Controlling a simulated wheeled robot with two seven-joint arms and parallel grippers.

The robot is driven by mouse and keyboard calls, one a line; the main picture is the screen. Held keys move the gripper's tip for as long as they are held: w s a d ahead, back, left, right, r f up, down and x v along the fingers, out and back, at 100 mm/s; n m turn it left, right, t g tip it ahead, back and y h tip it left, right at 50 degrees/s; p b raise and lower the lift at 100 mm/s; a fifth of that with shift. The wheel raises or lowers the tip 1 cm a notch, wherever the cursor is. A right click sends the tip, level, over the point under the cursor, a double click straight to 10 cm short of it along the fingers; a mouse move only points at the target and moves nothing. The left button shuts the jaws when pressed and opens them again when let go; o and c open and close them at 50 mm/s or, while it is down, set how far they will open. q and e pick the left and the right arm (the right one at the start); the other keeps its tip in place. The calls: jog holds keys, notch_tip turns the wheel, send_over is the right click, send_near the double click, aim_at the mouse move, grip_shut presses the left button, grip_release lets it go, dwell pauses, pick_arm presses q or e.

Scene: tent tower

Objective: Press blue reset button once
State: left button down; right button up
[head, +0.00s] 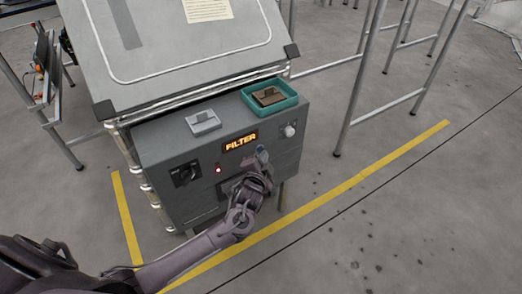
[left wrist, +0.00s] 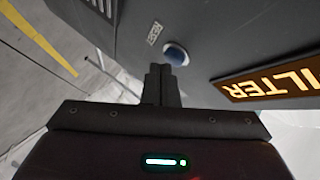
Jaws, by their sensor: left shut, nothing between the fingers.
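The blue round button (left wrist: 176,54) is set in the front face of a grey control box (head: 225,190). In the left wrist view, a small label plate (left wrist: 154,33) sits beside it. My left gripper (head: 262,160) is in front of the box, below the lit FILTER display (head: 240,142). Its fingers (left wrist: 161,72) are shut and empty, with the tips at the button's lower edge in the left wrist view. I cannot tell whether they touch it. In the head view, the gripper covers most of the button's area. My right gripper is in neither view.
The box face also has a black knob (head: 185,172), a red light (head: 219,169) and a pale knob (head: 289,131). On top are a grey block (head: 203,122) and a teal tray (head: 286,103) holding a brown piece (head: 268,95). Metal frame legs stand right.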

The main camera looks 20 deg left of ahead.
pick_arm(q)
jog(key=shift+w+a, duration=0.25)
jog(key=shift+a, duration=0.15)
dwell(0.3)
jog(key=shift+s+d+p, duration=0.5)
jog(key=shift+s+d, duration=0.05)
jog(key=shift+d, duration=0.15)
jog(key=s+d+p, duration=0.1)
jog(key=d, duration=0.1)
jog(key=s+d+p, duration=0.1)
jog(key=s+d, duration=0.1)
dwell(0.7)
dwell(0.6)
